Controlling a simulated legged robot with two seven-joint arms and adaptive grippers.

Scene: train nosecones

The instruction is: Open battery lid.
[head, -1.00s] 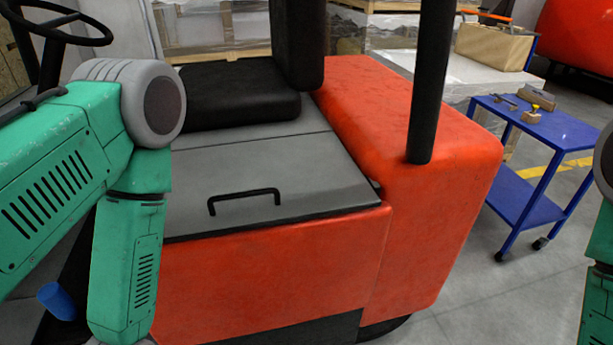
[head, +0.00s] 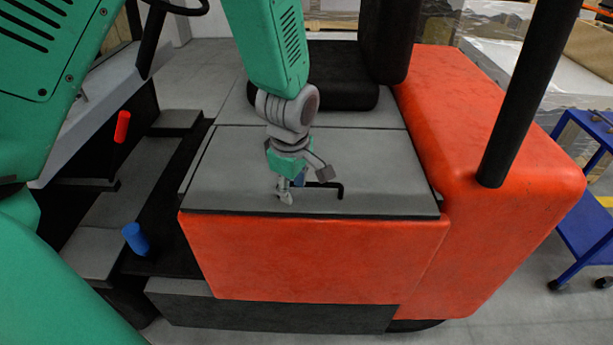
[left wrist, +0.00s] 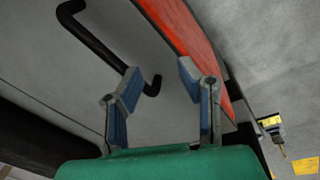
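The battery lid (head: 390,175) is a flat grey panel on top of the orange truck body, and it lies closed. Its black bar handle (head: 339,187) stands near the lid's front edge, partly hidden by my left gripper in the head view. My left gripper (head: 304,186) is over the handle, its fingers spread. In the left wrist view the two blue-padded fingers (left wrist: 157,85) are apart, and one end of the handle (left wrist: 100,45) shows between them. I cannot tell whether the fingers touch it. My right gripper is out of view.
A black seat (head: 340,92) stands behind the lid. A black post (head: 525,95) rises at the right from the orange body (head: 490,120). A red lever (head: 122,127) and a blue lever (head: 135,238) stand at the left. A blue cart (head: 590,225) is at the far right.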

